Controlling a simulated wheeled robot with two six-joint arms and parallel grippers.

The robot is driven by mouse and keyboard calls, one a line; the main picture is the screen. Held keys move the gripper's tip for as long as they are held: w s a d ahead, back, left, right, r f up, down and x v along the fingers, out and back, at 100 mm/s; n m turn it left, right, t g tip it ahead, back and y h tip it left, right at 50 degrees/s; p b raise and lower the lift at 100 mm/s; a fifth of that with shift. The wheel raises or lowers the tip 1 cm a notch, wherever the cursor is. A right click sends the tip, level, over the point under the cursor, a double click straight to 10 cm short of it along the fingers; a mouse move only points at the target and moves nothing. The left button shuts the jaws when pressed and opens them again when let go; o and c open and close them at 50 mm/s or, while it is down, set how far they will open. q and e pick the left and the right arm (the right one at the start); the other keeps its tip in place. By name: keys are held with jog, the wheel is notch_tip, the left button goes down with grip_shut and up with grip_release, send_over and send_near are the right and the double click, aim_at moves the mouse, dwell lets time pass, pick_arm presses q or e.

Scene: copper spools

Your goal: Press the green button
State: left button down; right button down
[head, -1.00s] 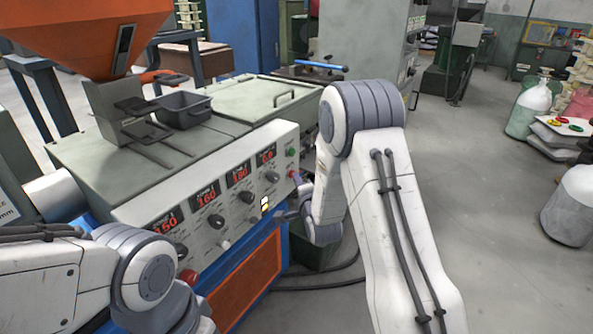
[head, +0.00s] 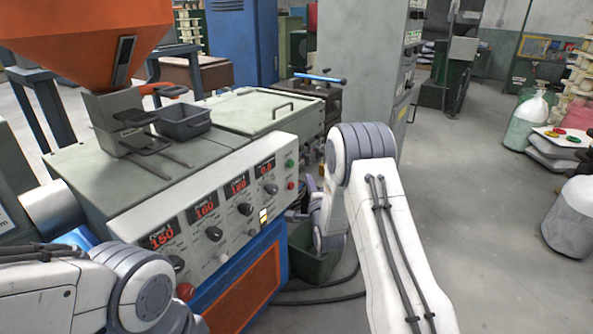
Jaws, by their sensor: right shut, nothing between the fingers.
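The green button (head: 290,163) is a small round knob at the upper right end of the sloped control panel (head: 205,222). A red button (head: 291,185) sits just below it. My right gripper (head: 298,214) is shut and empty, small and partly hidden by my own right wrist. It is to the right of the panel's end and lower in the picture than the green button, apart from it. My left arm comes in at the lower left, and its gripper is not in view.
The panel also carries several black dials and red number displays. A dark green container (head: 314,262) stands on the floor below my right wrist. Open floor lies to the right.

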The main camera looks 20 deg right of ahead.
aim_at(291, 164)
jog(key=w+a, duration=0.1)
jog(key=w, duration=0.7)
jog(key=shift+a, duration=0.35)
jog(key=shift+r, duration=0.1)
